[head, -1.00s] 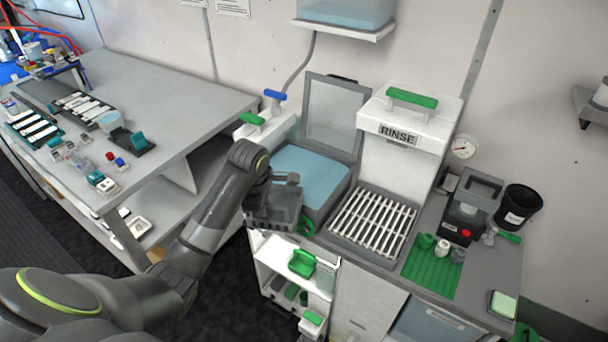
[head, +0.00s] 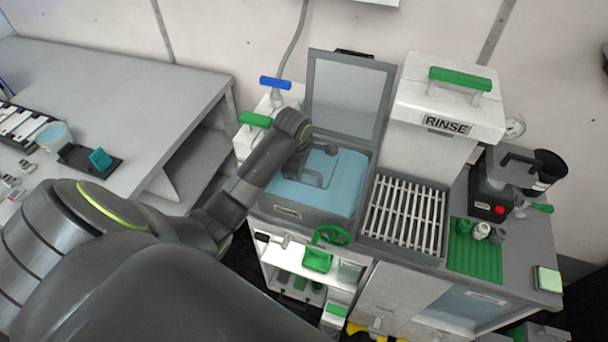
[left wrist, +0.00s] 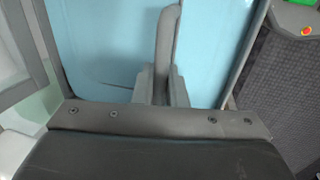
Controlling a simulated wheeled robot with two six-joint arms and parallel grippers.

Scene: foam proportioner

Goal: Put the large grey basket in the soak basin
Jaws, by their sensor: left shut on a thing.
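The soak basin (head: 325,222) is a grey tub full of light blue liquid with its lid (head: 347,98) standing open at the back. My left gripper (head: 307,172) is over the basin, low at the liquid. It is shut on the grey handle (left wrist: 166,45) of the large grey basket, seen in the left wrist view against the blue liquid. In the head view only a thin grey handle outline (head: 336,168) shows; the basket's body is hidden by the liquid and my wrist. My right gripper is out of view.
A slatted drain rack (head: 405,215) and the RINSE unit (head: 447,120) stand right of the basin. Blue and green valve handles are at its back left. An open shelf with a green-handled item (head: 318,260) is below. A grey bench (head: 120,85) stands left.

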